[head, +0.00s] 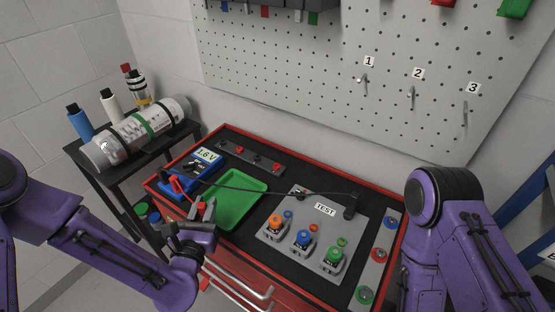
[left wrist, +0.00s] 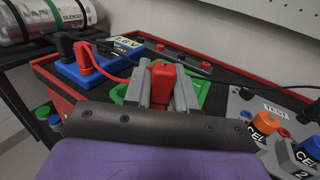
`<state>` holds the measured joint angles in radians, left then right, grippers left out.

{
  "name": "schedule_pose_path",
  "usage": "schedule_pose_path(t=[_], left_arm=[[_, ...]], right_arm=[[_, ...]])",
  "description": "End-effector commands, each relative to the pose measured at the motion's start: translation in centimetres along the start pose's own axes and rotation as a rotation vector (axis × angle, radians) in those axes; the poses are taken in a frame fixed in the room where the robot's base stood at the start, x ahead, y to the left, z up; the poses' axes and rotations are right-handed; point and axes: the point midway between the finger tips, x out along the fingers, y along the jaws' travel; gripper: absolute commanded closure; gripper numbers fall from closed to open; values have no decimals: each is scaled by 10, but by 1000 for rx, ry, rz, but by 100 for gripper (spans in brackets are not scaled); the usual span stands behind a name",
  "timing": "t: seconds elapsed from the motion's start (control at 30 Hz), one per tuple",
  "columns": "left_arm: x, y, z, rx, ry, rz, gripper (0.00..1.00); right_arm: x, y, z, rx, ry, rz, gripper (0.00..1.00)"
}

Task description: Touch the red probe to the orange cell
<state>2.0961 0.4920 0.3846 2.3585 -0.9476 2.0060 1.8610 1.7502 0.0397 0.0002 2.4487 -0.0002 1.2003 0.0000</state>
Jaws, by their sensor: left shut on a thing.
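My left gripper (head: 207,211) is shut on the red probe (left wrist: 163,84), which stands between the two grey fingers in the left wrist view. A red lead runs from the probe back to the blue meter (head: 188,178), whose display reads 1.6 V. The gripper is over the front-left of the cart top, by the green tray. The orange cell (head: 275,223) stands upright in a grey holder on the TEST board, to the right of the gripper and apart from the probe. It also shows at the right of the left wrist view (left wrist: 265,125). My right gripper is not visible.
The blue cell (head: 302,238) and green cell (head: 334,254) stand beside the orange one on the grey TEST board (head: 350,241). A black probe (head: 352,205) is at the board's back right, with its black cable crossing the cart. The green tray (head: 240,200) looks empty.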

Motion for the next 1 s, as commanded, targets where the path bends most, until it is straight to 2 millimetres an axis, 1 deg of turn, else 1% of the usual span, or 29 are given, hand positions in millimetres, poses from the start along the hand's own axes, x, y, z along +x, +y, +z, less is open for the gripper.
schedule_pose_path(t=[0.03, 0.07, 0.1, 0.17, 0.2, 0.3, 0.4, 0.5, 0.57, 0.77, 1.0], left_arm=[[6, -18, 24, 5, -14, -59, 100], [9, -31, 32, 6, -20, -97, 100], [12, -48, 43, 6, -26, -150, 100], [17, -74, 57, 6, -30, -227, 100], [19, -91, 65, 6, -28, -276, 100], [25, -129, 78, 4, -14, -381, 100], [31, -156, 83, 0, 5, -451, 100], [34, -169, 82, -3, 19, -486, 100], [35, -172, 80, -4, 23, -494, 100], [35, -173, 65, -5, 24, -496, 100], [35, -173, 42, -3, 23, -496, 100]], right_arm=[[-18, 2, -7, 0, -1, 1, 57], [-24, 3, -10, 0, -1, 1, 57], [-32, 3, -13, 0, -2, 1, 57], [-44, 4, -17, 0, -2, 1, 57], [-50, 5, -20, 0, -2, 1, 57], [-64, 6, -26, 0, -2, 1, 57], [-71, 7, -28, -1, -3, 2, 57], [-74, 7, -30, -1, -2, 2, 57], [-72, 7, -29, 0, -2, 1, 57], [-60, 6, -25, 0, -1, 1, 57], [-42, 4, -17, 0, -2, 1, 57]])
